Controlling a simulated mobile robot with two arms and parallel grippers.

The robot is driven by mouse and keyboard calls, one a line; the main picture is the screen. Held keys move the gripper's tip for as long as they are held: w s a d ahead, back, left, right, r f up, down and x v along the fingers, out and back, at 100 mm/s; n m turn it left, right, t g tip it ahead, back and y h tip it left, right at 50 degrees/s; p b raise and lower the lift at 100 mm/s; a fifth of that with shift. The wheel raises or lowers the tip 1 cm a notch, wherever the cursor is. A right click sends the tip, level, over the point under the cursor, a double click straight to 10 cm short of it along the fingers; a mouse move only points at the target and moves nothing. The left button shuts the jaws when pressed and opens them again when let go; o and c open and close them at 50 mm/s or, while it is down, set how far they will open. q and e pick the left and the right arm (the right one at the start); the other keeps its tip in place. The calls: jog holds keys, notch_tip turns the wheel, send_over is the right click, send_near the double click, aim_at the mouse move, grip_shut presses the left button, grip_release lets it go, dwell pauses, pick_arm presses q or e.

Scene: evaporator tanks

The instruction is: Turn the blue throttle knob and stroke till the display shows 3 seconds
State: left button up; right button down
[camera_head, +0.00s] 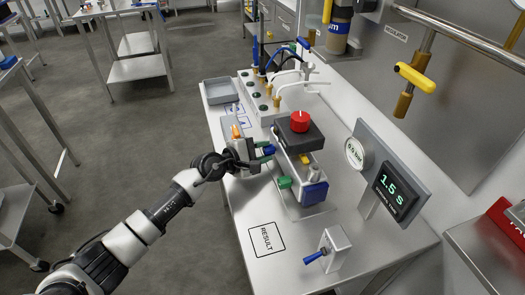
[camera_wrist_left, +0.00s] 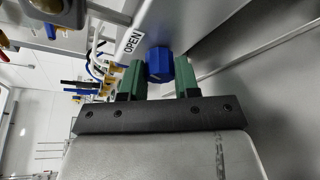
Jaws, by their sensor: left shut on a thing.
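The blue throttle knob (camera_wrist_left: 159,62) sits between the green fingertips of my left gripper (camera_wrist_left: 160,78) in the left wrist view. The gripper is shut on it. In the head view my left gripper (camera_head: 268,150) reaches the left side of the device (camera_head: 297,160), which carries a black block with a red knob (camera_head: 299,119) on top. The throttle knob is mostly hidden there by the fingers. The display (camera_head: 397,191) reads 1.5 s in green digits. A small grey box with a blue lever (camera_head: 315,256) stands at the table's front. My right gripper is not in view.
A round gauge (camera_head: 355,152) sits beside the display on the grey panel. A RESULT card (camera_head: 266,239) lies on the table. Bottle-like valves and tubes stand behind the device, with a grey tray (camera_head: 219,91) at back left. An OPEN label (camera_wrist_left: 132,43) shows near the knob.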

pick_arm(q)
jog(key=shift+r+n+g+p, duration=0.1)
jog(key=shift+n+g+p, duration=0.3)
jog(key=shift+n, duration=0.1)
jog(key=shift+n+g, duration=0.3)
jog(key=shift+n, duration=0.2)
jog(key=shift+w+n+g, duration=0.1)
jog(key=shift+n+g, duration=0.2)
jog(key=shift+n, duration=0.2)
jog(key=shift+n+g, duration=0.6)
jog(key=shift+n, duration=0.4)
jog(key=o, duration=0.9)
jog(key=shift+a, duration=0.1)
